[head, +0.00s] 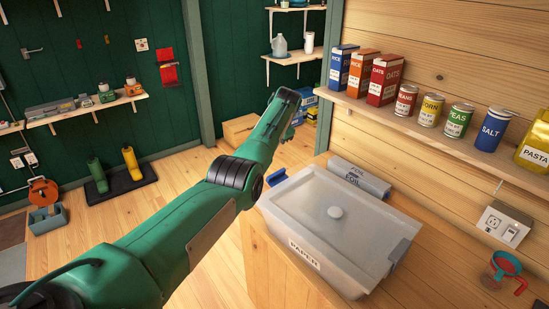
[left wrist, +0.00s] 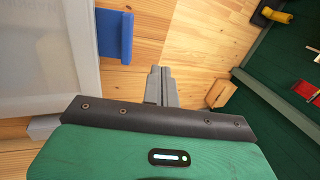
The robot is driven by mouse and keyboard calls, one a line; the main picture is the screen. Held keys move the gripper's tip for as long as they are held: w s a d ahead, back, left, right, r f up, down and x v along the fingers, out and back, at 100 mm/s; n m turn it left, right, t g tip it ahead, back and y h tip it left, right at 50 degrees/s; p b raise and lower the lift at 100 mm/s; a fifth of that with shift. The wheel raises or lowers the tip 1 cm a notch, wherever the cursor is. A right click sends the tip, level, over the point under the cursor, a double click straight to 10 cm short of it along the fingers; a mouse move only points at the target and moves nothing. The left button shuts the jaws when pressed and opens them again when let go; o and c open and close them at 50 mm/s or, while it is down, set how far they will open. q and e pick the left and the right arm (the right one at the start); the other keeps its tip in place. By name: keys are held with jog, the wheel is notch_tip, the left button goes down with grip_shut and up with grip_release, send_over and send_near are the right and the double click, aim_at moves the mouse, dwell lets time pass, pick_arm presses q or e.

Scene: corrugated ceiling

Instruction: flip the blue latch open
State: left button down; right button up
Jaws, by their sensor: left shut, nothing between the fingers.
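The blue latch (head: 277,177) is at the far left corner of a translucent lidded bin (head: 318,268) labelled PAPER. In the left wrist view the blue latch (left wrist: 115,36) lies beside the bin's wall (left wrist: 88,60), above and left of my fingers. I cannot tell clearly how far it is tilted. My left gripper (left wrist: 160,70) is shut and empty, with its fingertips together over the wood floor, apart from the latch. In the head view my green left arm reaches past the latch's left side; its fingers are mostly hidden. My right gripper is not in view.
A grey latch (head: 398,251) is on the bin's near right side. A foil box (head: 360,178) lies behind the bin on the wooden counter (head: 262,235). A shelf (head: 440,135) with boxes and cans hangs above. Floor left of the counter is mostly clear.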

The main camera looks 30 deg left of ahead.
pick_arm(q)
jog(key=r, duration=0.2)
jog(key=a+r+b, duration=0.1)
jog(key=r, duration=0.1)
jog(key=shift+w+r, duration=0.15)
jog(key=shift+r, duration=0.2)
